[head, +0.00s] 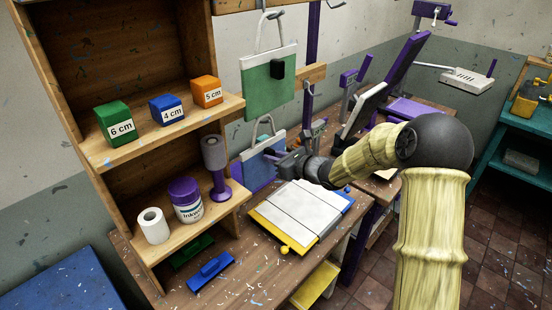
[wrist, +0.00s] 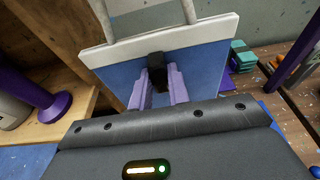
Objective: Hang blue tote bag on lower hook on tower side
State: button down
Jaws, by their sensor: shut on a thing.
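The blue tote bag (head: 256,168) has a white top band and a pale handle; it hangs upright beside the wooden shelf tower (head: 226,100), below the green tote bag (head: 268,92). My gripper (head: 280,158) is shut on the dark block on the bag's face. In the wrist view, the purple fingers of my gripper (wrist: 158,82) clamp that block on the blue tote bag (wrist: 205,72). Its handle runs up out of the wrist view. The green bag hangs from an upper hook (head: 272,15). I cannot make out the lower hook or whether the handle touches it.
The shelf holds labelled blocks (head: 168,109), a paper roll (head: 153,225), a jar (head: 187,200) and a purple-based stand (head: 216,168). A clamped white pad (head: 302,212) lies on the bench below my arm. Purple fixtures (head: 400,70) stand behind it. Tiled floor is clear at right.

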jog(key=shift+b+x, duration=0.45)
jog(key=shift+x, duration=0.45)
jog(key=shift+d+f+b, duration=0.1)
jog(key=shift+f+b, duration=0.35)
dwell(0.4)
jog(key=c, duration=1.3)
grip_release()
jog(key=shift+o, duration=0.2)
jog(key=v, duration=0.8)
jog(key=shift+b, duration=0.3)
